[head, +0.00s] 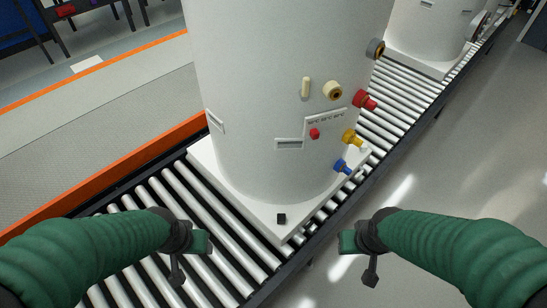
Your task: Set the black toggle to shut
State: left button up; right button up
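A small black block (281,218), which looks like the black toggle, sits on the front corner of the white base under the large white tank (245,100). Its setting is too small to tell. My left gripper (200,242) is left of the block and apart from it. My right gripper (349,241) is right of the block, also apart from it. Nothing shows in either gripper, and the finger gap cannot be made out in either.
Red (364,99), yellow (351,137) and blue (343,166) fittings stick out of the tank's right side. The tank stands on a roller conveyor (150,205) with an orange rail (95,172). A second white tank (425,35) stands farther back. Grey floor (450,160) lies clear at right.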

aim_at(302, 229)
jog(key=k+l+u, duration=0.25)
jog(key=k+l, duration=0.25)
jog(key=l, duration=0.25)
jog(key=k+l+u, duration=0.25)
jog(key=k+l, duration=0.3)
jog(key=l, duration=0.15)
jog(key=j+z, duration=0.25)
jog(key=j, duration=0.6)
jog(key=j+z, duration=0.25)
jog(key=j, duration=0.6)
